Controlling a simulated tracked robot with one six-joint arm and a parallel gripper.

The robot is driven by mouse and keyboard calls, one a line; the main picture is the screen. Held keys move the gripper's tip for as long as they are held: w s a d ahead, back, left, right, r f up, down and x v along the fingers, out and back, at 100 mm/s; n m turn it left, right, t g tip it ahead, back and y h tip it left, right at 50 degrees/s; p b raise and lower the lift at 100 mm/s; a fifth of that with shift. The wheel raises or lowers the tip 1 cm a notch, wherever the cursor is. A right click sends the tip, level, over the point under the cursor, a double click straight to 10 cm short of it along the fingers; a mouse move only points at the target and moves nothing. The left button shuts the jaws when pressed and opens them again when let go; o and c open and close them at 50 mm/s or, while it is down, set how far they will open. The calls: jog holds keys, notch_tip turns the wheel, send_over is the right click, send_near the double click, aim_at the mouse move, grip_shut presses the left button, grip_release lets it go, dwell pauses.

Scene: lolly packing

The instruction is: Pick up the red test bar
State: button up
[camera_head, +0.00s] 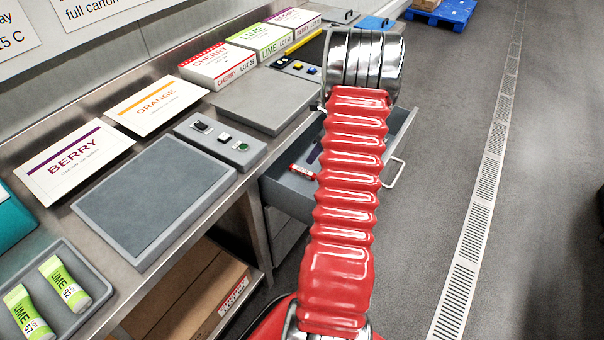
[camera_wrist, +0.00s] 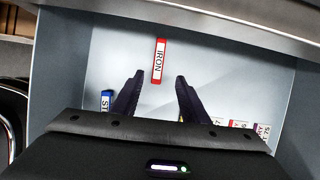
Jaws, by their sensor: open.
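The red test bar (camera_wrist: 159,61), with a white label reading IRON, lies in the open grey drawer (camera_wrist: 215,60). In the wrist view it is upright in the picture, near the drawer's far side. My gripper (camera_wrist: 159,77) is open and empty, its two dark fingers pointing toward the bar. The bar's near end shows between the fingertips, with a gap on each side; I cannot tell the height between them. In the head view a small red and white bar (camera_head: 303,171) shows in the drawer, left of my red arm, which hides much of the drawer.
A blue bar (camera_wrist: 107,101) lies left of my fingers in the drawer. The drawer walls and the counter edge (camera_wrist: 230,22) bound the space. The counter holds cartons (camera_head: 217,66) and a control box (camera_head: 220,140).

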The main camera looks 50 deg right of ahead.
send_over(303, 170)
jog(key=s, duration=0.3)
jog(key=f, duration=0.5)
jog(key=shift+w+d+f, duration=0.1)
jog(key=shift+d+f, duration=0.2)
jog(key=shift+x, duration=2.6)
jog(key=shift+w+a, duration=0.1)
jog(key=shift+a, duration=0.05)
jog(key=shift+r, duration=0.1)
grip_shut()
